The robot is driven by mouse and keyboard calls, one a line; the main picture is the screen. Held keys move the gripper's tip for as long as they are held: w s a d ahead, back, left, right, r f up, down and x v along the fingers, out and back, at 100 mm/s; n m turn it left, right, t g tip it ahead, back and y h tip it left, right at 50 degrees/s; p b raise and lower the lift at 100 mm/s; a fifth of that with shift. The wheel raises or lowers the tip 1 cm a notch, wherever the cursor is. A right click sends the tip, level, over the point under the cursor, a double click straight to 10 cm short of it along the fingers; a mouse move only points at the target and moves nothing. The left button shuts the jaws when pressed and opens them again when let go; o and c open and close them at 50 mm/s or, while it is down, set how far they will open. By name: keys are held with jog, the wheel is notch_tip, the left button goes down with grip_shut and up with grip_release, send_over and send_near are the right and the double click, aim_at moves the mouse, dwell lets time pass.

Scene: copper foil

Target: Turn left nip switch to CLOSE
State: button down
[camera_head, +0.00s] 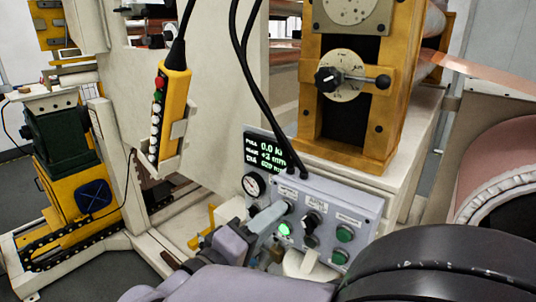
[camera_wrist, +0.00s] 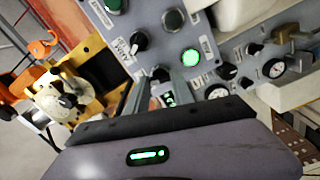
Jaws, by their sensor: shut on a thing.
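The grey control panel (camera_head: 362,212) stands at centre right in the head view, and its face also fills the upper middle of the wrist view (camera_wrist: 215,42). My gripper (camera_head: 266,228) reaches its left part, beside a lit green button (camera_head: 284,230). In the wrist view, my gripper's fingers (camera_wrist: 160,84) are closed around a small dark switch knob at the panel, mostly hidden between them. I take it as the left nip switch; its label and exact pointer direction are unreadable. The lit green button (camera_wrist: 190,56) is just beside the fingers. Other black switches (camera_head: 311,220) are free.
A pressure gauge (camera_head: 254,186) and a display (camera_head: 265,152) are left of and above the panel. Black cables hang down to it. A yellow pendant (camera_head: 168,112) hangs at left. A copper roll (camera_head: 505,175) is at right.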

jog(key=n+p, duration=0.9)
jog(key=p, duration=0.2)
jog(key=shift+r+p, duration=0.15)
jog(key=shift+p, duration=0.2)
jog(key=shift+n, duration=0.3)
jog(key=c, duration=1.1)
grip_release()
jog(key=shift+w, duration=0.1)
jog(key=p+v, duration=0.2)
jog(key=v, duration=1.5)
jog(key=shift+s+a+p, duration=0.15)
jog(key=shift+s+p, duration=0.1)
jog(key=shift+p, duration=0.05)
